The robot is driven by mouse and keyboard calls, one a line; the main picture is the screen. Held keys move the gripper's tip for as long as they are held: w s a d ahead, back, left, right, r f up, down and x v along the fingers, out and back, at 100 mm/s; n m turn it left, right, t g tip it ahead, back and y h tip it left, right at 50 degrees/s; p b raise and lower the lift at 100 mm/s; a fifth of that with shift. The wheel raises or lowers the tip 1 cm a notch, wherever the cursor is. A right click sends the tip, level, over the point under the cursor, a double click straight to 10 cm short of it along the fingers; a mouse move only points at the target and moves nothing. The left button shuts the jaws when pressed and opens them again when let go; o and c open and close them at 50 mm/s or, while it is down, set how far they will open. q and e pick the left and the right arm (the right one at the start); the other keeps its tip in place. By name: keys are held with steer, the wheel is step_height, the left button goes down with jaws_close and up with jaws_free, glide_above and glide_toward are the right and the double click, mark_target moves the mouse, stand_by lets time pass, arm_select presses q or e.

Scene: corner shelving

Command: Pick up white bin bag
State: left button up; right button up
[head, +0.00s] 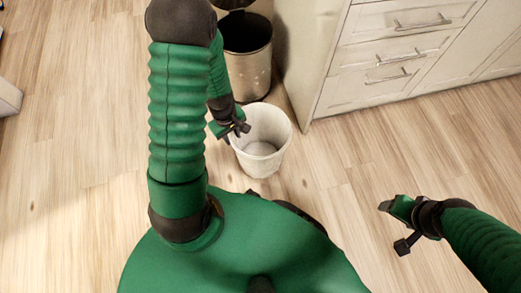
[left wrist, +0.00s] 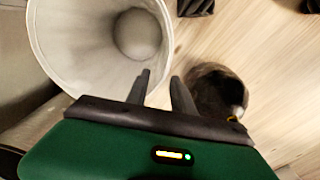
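A white bin (head: 264,160) stands on the wood floor in front of me, its open top facing up. Its pale inside also shows in the left wrist view (left wrist: 75,45); I cannot tell a separate bag from the bin wall. My left gripper (head: 240,129) is at the left side of the bin's rim. My right gripper (head: 390,226) is open and empty over the floor at the right, well away from the bin.
A pale cabinet with drawers (head: 380,55) stands behind to the right. The floor (head: 340,170) to the right of the white bin is clear.

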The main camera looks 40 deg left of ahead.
arm_select(q)
step_height(320, 180, down, 4)
steer(key=shift+r+b, duration=0.1)
steer(key=shift+b, duration=0.65)
steer(key=f+b, duration=0.4)
steer(key=f, duration=0.1)
steer(key=shift+w+d, duration=0.2)
steer(key=shift+d, duration=0.05)
steer(key=shift+r, duration=0.2)
jaws_close()
arm_select(e)
steer(key=s+x, duration=0.1)
steer(key=x, duration=0.5)
steer(key=shift+s+f, duration=0.25)
steer(key=shift+f, duration=0.15)
